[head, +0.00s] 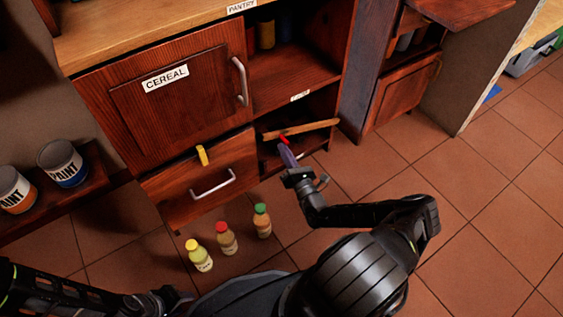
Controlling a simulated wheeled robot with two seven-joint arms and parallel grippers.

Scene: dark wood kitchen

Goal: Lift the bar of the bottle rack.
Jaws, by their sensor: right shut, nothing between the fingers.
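A light wooden bar (312,127) lies across the front of the low open compartment, slightly tilted, its right end reaching past the cabinet side. It appears to be the bar of the bottle rack. My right gripper (287,153) is shut and empty, just below the bar, pointing up at the compartment. A small red thing (284,139) shows at its tip; I cannot tell whether they touch. The compartment's inside is dark and partly hidden. My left gripper (168,299) is low at the bottom edge, far from the bar; its jaws are unclear.
Bottles with yellow (199,255), red (226,238) and green caps (262,220) stand on the tiled floor before the drawer (178,190). A yellow object (202,155) is at the drawer's top edge. Paint cans (62,163) stand on a left shelf. Floor at right is clear.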

